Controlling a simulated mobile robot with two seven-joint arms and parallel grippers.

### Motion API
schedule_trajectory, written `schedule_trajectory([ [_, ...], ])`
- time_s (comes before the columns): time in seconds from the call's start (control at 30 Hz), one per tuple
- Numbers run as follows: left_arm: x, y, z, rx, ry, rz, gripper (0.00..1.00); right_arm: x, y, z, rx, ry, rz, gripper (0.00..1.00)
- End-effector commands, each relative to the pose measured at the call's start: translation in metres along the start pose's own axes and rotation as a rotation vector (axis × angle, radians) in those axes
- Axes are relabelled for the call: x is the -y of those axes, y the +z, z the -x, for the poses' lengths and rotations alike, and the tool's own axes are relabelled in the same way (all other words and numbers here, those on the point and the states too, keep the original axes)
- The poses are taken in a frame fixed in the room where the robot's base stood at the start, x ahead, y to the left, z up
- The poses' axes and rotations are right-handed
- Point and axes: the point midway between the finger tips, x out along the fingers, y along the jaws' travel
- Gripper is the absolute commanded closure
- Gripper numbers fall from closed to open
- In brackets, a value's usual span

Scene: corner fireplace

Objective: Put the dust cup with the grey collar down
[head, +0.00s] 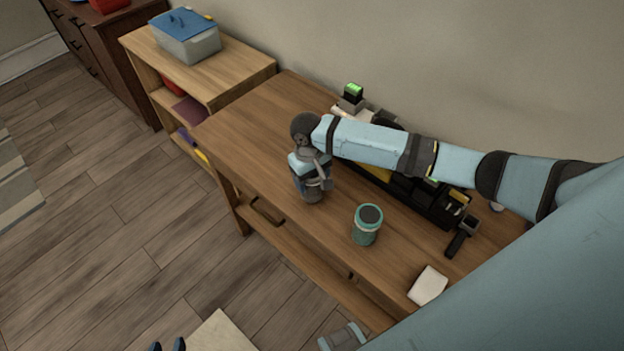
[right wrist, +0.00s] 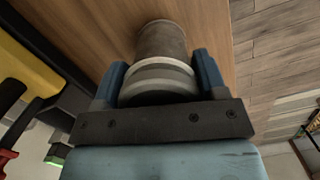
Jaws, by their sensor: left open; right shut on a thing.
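The dust cup with the grey collar (head: 313,190) is in my right gripper (head: 311,173), over the front part of the wooden workbench (head: 250,130). In the right wrist view the grey-brown cup (right wrist: 162,42) sits between the two blue fingers of the right gripper (right wrist: 158,82), with a pale collar band near them. The cup looks about upright and low at the bench top; I cannot tell whether its base touches. My left gripper (head: 167,346) shows only its dark fingertips at the bottom edge, apart and away from the bench.
A teal cup with a dark top (head: 367,226) stands to the right of the held cup. A white cloth or pad (head: 428,285) lies near the front edge. Black and yellow equipment (head: 405,193) lies behind, under my right arm. The bench's left part is clear.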

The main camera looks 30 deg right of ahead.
Motion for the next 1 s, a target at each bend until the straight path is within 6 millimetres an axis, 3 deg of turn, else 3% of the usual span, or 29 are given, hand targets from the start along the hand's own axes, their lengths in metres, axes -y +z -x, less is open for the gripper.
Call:
schedule_trajectory([
  [0.4, 0.000, 0.001, 0.000, 0.003, 0.000, 0.000, 0.57, 0.000, -0.001, -0.010, 0.001, -0.001, 0.000, 0.59],
  [0.43, 0.000, 0.001, 0.000, 0.003, 0.000, 0.000, 0.57, 0.000, -0.001, -0.011, 0.001, -0.001, 0.000, 0.32],
  [0.53, 0.000, 0.000, 0.000, 0.001, 0.000, 0.000, 0.57, 0.000, -0.001, -0.011, 0.000, -0.001, 0.001, 0.09],
  [0.87, 0.000, 0.000, 0.000, -0.002, 0.000, 0.000, 0.57, 0.000, -0.001, -0.008, -0.001, 0.000, 0.001, 0.09],
  [1.0, 0.000, -0.001, 0.001, -0.002, 0.000, 0.001, 0.57, 0.000, -0.002, 0.010, -0.003, 0.000, 0.000, 0.09],
])
